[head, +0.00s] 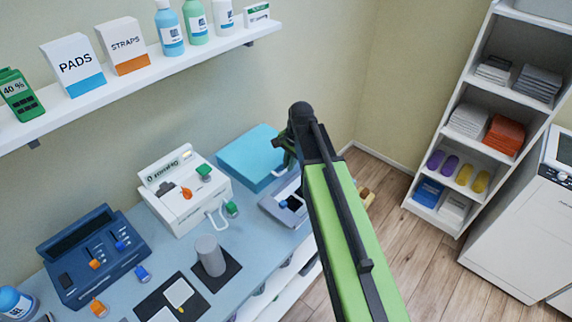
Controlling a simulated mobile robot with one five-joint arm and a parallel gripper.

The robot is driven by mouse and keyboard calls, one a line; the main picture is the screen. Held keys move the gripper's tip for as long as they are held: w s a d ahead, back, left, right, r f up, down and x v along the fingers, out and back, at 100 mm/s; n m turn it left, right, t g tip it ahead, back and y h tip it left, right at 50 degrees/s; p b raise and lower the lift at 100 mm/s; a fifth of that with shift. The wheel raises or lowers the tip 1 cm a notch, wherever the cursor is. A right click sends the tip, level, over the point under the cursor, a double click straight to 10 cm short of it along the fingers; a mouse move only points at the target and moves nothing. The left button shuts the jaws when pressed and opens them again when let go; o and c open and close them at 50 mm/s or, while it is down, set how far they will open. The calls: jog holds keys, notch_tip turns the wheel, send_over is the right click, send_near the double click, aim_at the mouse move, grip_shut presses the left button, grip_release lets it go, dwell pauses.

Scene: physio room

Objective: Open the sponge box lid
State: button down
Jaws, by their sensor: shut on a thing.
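A light blue box (249,157) with a flat top stands at the back of the blue table, against the wall. It appears to be the sponge box; no label shows. Its top looks level, and I cannot make out a gap under the lid. My gripper (287,158) is at the box's right edge, at the end of my green and black arm. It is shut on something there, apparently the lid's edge. The fingertips are small and partly hidden by my arm, so the exact contact is unclear.
A grey device (285,204) lies just in front of the box, partly behind my arm. A white device (184,190) and a dark blue device (93,257) stand left. A grey cylinder (210,256) stands in front. A wall shelf (130,80) hangs above; shelving (452,160) stands right.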

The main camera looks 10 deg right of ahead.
jog(key=shift+s+d, duration=0.1)
jog(key=shift+a, duration=0.45)
jog(key=shift+d+r, duration=0.15)
jog(key=shift+d, duration=0.1)
jog(key=shift+r+p, duration=0.25)
jog(key=shift+p, duration=0.2)
jog(key=w+a+r+p, duration=0.3)
jog(key=w+r+p, duration=0.2)
jog(key=r+p, duration=0.4)
jog(key=w+a+r+g+h+p, duration=0.1)
jog(key=w+a+r+p, duration=0.3)
jog(key=r+p, duration=0.6)
jog(key=shift+w+a, duration=0.2)
jog(key=shift+w, duration=0.45)
